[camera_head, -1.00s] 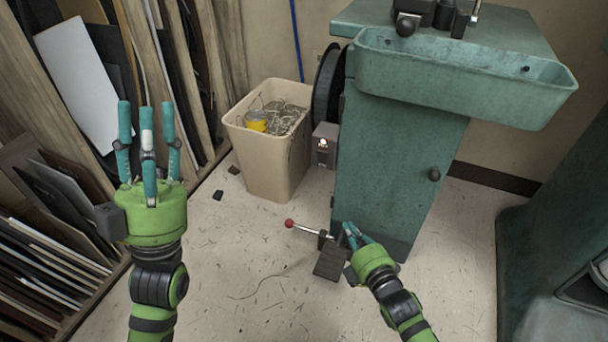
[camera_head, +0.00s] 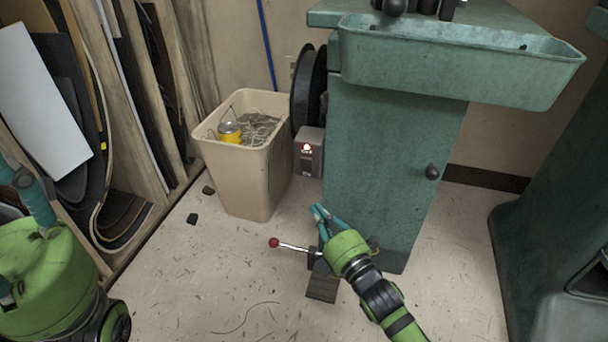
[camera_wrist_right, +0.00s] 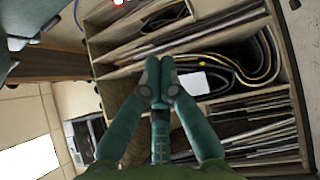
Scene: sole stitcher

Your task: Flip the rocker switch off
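The rocker switch (camera_head: 307,167) is a small dark part on the front of a grey box on the left side of the teal machine cabinet. A red lamp (camera_head: 306,148) glows above it. The rocker's tilt is too small to tell. My right gripper (camera_head: 318,212) is below the box, in front of the cabinet's lower left side, apart from the switch. In the right wrist view its fingers (camera_wrist_right: 158,75) come together with nothing between them. My left gripper (camera_head: 22,185) is at the left edge, partly cut off, with its visible fingers spread and empty.
A beige waste bin (camera_head: 240,175) stands just left of the switch box. A black wheel (camera_head: 304,88) is above it. A red-knobbed lever (camera_head: 274,242) and a dark pedal (camera_head: 321,287) are near the right gripper. The teal tray (camera_head: 455,75) overhangs the cabinet. Racks of sheets (camera_head: 110,150) line the left.

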